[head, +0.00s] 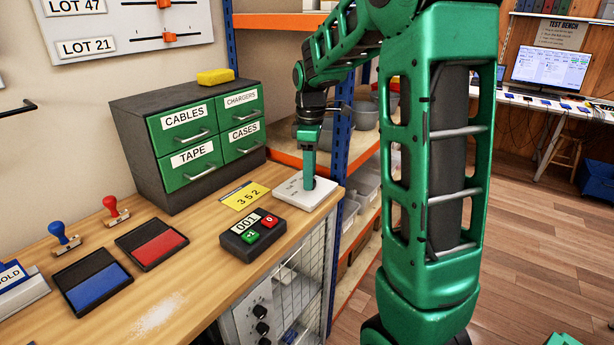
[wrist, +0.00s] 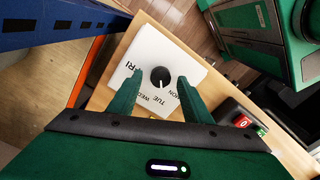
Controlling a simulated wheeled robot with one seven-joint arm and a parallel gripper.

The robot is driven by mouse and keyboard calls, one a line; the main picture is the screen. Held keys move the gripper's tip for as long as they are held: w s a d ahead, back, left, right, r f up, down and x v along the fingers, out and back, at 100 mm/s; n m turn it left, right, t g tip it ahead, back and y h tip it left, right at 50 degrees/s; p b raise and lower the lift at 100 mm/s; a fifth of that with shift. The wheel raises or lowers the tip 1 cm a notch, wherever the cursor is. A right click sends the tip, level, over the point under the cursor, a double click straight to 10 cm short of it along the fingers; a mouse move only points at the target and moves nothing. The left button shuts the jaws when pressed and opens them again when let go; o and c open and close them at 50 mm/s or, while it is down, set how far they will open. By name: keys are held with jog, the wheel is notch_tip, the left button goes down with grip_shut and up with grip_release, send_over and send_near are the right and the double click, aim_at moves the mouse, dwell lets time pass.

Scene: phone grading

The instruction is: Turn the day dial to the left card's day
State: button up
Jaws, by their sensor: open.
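The day dial is a white square plate (wrist: 185,65) with a black round knob (wrist: 160,77), at the counter's right end. The plate (head: 318,193) also shows in the head view. FRI, WED, TUE and MON are readable around the knob in the wrist view. The knob's white mark points roughly toward TUE. My gripper (wrist: 160,79) is open, pointing down at the dial, with a finger on each side of the knob in the picture. Contact cannot be told. In the head view, my gripper (head: 309,178) hides the knob. I see no card with a readable day.
A counter box (head: 250,238) reading 001 and a yellow 352 card (head: 245,196) lie near the dial. A drawer cabinet (head: 135,140) stands behind. Red (head: 152,246) and blue (head: 92,284) ink pads and stamps are at left. The counter ends just right of the dial.

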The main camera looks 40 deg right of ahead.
jog(key=shift+f, duration=0.4)
jog(key=shift+c, duration=0.4)
jog(key=c, duration=1)
